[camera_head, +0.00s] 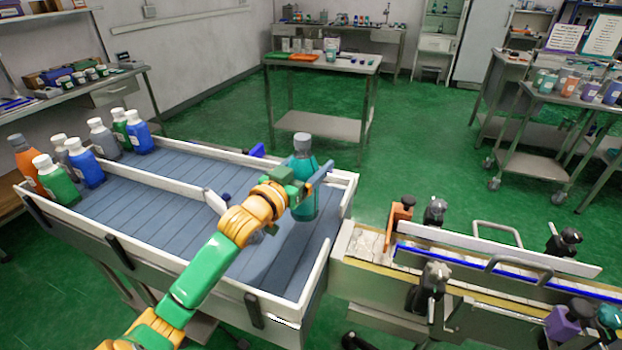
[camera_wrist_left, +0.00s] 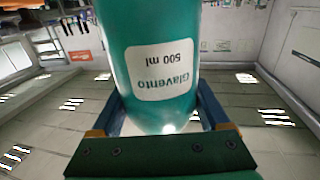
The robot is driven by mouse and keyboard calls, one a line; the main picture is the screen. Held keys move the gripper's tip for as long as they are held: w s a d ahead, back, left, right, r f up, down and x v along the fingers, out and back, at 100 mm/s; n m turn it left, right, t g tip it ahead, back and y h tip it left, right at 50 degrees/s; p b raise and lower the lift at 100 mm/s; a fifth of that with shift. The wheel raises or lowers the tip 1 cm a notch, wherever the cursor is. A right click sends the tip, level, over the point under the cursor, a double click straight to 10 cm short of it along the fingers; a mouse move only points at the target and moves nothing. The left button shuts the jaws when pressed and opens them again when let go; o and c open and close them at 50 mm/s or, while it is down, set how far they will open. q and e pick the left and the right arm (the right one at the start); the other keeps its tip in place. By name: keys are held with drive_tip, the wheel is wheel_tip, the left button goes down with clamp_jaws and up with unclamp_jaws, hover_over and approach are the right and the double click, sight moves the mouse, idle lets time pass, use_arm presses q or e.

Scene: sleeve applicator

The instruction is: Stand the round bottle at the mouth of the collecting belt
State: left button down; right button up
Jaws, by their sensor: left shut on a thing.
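My left gripper (camera_head: 306,186) is shut on a teal round bottle (camera_head: 304,207) with a grey cap. The bottle is upright over the right end of a wide slatted blue-grey belt (camera_head: 165,205) with low white walls. I cannot tell whether its base touches the slats. In the left wrist view the bottle (camera_wrist_left: 160,105) sits between the two blue fingers (camera_wrist_left: 160,112), and its white label reads 500 ml, upside down. A narrower conveyor (camera_head: 365,245) with guide rails starts just right of the wide belt's end wall. My right gripper is not in view.
Several bottles, blue (camera_head: 139,132), green (camera_head: 55,183) and orange (camera_head: 27,160) among them, stand at the wide belt's left end. A short white divider (camera_head: 214,201) rises near my left wrist. Clamps with dark knobs (camera_head: 432,285) stand along the narrow conveyor.

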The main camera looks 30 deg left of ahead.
use_arm(q)
drive_tip(key=f, duration=0.4)
drive_tip(key=shift+s+d, duration=0.25)
drive_tip(key=shift+d, duration=0.05)
unclamp_jaws()
drive_tip(key=s, duration=0.7)
drive_tip(key=shift+s+d+b, duration=0.2)
drive_tip(key=shift+s+b, duration=0.05)
drive_tip(key=shift+b, duration=0.1)
